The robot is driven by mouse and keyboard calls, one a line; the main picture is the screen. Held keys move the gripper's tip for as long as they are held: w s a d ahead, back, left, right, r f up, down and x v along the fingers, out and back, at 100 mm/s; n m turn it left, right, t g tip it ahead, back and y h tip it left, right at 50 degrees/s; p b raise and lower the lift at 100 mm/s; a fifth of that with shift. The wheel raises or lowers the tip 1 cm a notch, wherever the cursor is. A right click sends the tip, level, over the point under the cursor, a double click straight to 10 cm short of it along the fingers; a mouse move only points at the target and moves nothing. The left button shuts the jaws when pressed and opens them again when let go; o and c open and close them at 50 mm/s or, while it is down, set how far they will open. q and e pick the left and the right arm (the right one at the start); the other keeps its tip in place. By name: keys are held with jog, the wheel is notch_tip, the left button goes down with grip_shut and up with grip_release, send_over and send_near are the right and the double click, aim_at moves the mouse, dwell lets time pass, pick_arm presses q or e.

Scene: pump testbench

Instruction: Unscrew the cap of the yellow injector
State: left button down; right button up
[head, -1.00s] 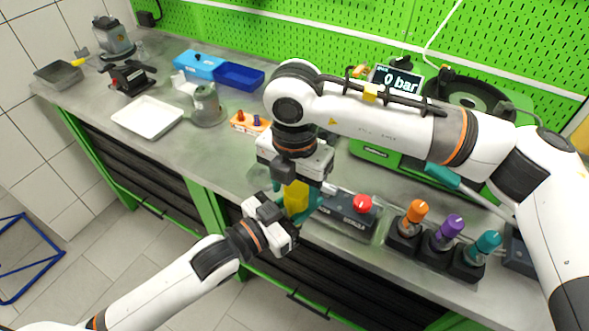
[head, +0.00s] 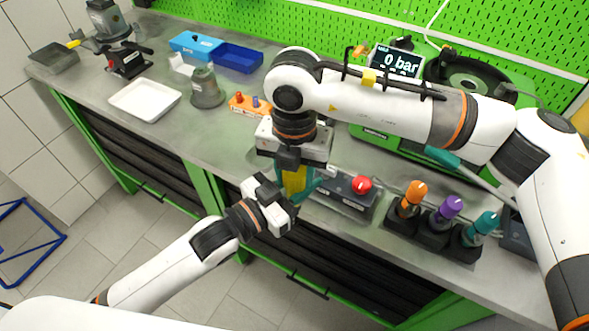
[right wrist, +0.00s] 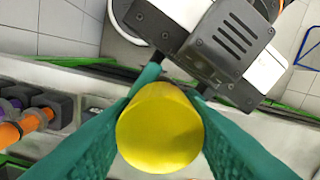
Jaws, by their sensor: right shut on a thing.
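The yellow injector (head: 294,178) is held above the front edge of the bench, between my two grippers. In the right wrist view its round yellow end (right wrist: 160,133) faces the camera. My right gripper (head: 297,183) comes from above, and its teal fingers are shut on the upper yellow part. My left gripper (head: 284,199) reaches in from the lower left at the injector's lower part. Its body (right wrist: 215,45) also shows behind the injector in the right wrist view. Its fingertips are hidden, so I cannot tell whether it grips. The seam between cap and body is not visible.
A black box with a red button (head: 361,185) stands just right of the grippers. Orange, purple and teal-topped tools (head: 448,208) stand in black holders further right. A green tester (head: 384,142) reading 0 bar is behind. A white tray (head: 145,100) lies at left.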

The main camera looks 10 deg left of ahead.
pick_arm(q)
jog(key=shift+s+d+r, duration=0.1)
jog(key=shift+d, duration=0.05)
pick_arm(e)
jog(key=n, duration=0.4)
jog(key=shift+a+r, duration=0.1)
jog(key=n, duration=0.4)
jog(key=shift+n, duration=0.3)
jog(key=n, duration=1.2)
jog(key=shift+w, duration=0.1)
jog(key=n, duration=0.4)
jog(key=shift+r+n, duration=0.1)
jog(key=shift+n, duration=0.2)
jog(key=n, duration=0.3)
jog(key=shift+w+n, duration=0.1)
jog(key=shift+n, duration=0.3)
jog(key=n, duration=0.4)
jog(key=shift+w, duration=0.1)
